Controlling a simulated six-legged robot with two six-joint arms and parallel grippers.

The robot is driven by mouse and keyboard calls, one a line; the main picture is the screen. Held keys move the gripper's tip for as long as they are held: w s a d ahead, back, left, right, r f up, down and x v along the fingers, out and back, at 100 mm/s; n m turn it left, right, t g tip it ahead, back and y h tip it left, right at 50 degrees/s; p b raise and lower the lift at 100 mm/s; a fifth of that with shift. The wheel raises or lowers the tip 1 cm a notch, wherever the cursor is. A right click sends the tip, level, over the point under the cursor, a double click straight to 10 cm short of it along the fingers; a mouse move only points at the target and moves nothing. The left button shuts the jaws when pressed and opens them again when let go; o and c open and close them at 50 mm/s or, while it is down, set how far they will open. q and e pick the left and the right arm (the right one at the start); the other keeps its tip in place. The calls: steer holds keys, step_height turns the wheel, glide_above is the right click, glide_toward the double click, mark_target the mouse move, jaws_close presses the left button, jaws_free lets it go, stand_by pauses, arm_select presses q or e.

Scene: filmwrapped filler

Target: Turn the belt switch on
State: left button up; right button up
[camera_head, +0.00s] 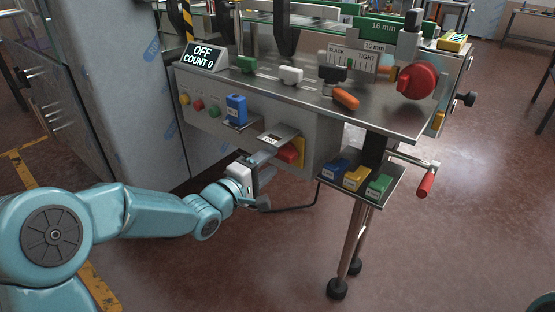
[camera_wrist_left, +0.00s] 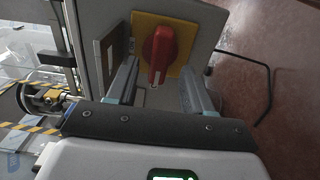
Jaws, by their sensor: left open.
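The belt switch is a red rotary knob (camera_wrist_left: 158,52) on a yellow plate (camera_wrist_left: 186,36), on the front of the machine's grey box. In the head view the red knob (camera_head: 288,154) shows partly, below a small metal shelf. In the wrist view its grip runs nearly upright in the picture. My left gripper (camera_head: 258,173) is in front of the switch, open, with one finger on each side of the knob in the wrist view (camera_wrist_left: 160,72). I see gaps between knob and fingers; contact is not visible. The display (camera_head: 203,56) reads "OFF, COUNT 0". My right gripper is not in view.
A metal shelf (camera_head: 272,139) juts out just above the gripper. A blue block (camera_head: 236,108) stands on another bracket to the left. A tray (camera_head: 391,193) with blue, yellow and green blocks is at the right. A black cable (camera_wrist_left: 268,95) hangs beside the box.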

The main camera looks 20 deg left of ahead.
mark_target(278, 156)
arm_select(q)
steer(key=x, duration=0.4)
jaws_close()
